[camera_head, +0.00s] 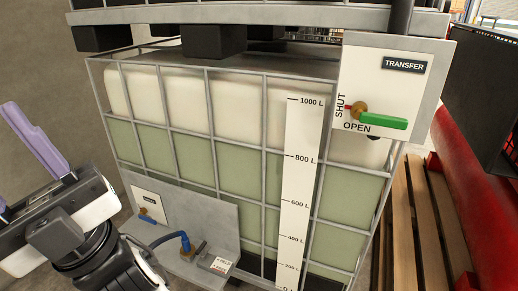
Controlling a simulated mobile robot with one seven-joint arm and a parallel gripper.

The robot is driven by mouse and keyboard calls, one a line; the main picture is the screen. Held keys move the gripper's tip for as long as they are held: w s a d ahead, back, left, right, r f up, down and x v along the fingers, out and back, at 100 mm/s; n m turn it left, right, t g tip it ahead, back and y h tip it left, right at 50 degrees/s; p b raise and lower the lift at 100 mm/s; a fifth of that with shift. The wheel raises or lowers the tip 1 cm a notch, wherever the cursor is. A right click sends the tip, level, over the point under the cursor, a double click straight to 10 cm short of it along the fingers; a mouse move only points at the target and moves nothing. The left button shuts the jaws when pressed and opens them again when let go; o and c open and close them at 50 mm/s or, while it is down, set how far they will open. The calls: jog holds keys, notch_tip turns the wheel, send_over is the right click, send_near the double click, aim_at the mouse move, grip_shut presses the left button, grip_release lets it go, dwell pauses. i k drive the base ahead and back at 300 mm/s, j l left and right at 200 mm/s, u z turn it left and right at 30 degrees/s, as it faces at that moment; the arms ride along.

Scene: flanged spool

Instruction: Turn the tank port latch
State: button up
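A green lever handle (384,121) sits on a brass pivot (359,109) on the white TRANSFER panel (405,85) at the upper right. The lever lies nearly level, pointing right; SHUT is printed upright left of the pivot and OPEN below it. A smaller blue lever (148,217) with a brass part is on a small white plate (146,196) low on the tank (232,112). I cannot tell which one is the latch. My gripper (8,160) is at the left edge, its purple fingers apart and empty, well away from both levers. One finger is partly cut off.
A metal cage (210,140) surrounds the tank, with a level scale (301,180) on its front. A blue hose fitting (185,242) and a small tag (221,264) are at the lower front. A wooden pallet (416,215) and a red structure (475,200) stand at the right.

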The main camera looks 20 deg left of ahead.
aim_at(203, 253)
jog(key=u, duration=0.95)
jog(key=i+j+z, duration=0.15)
jog(key=j, duration=0.2)
jog(key=i+j+z, duration=0.2)
jog(key=j, duration=0.2)
jog(key=i+j+z, duration=0.15)
jog(key=j, duration=0.25)
jog(key=i, duration=0.1)
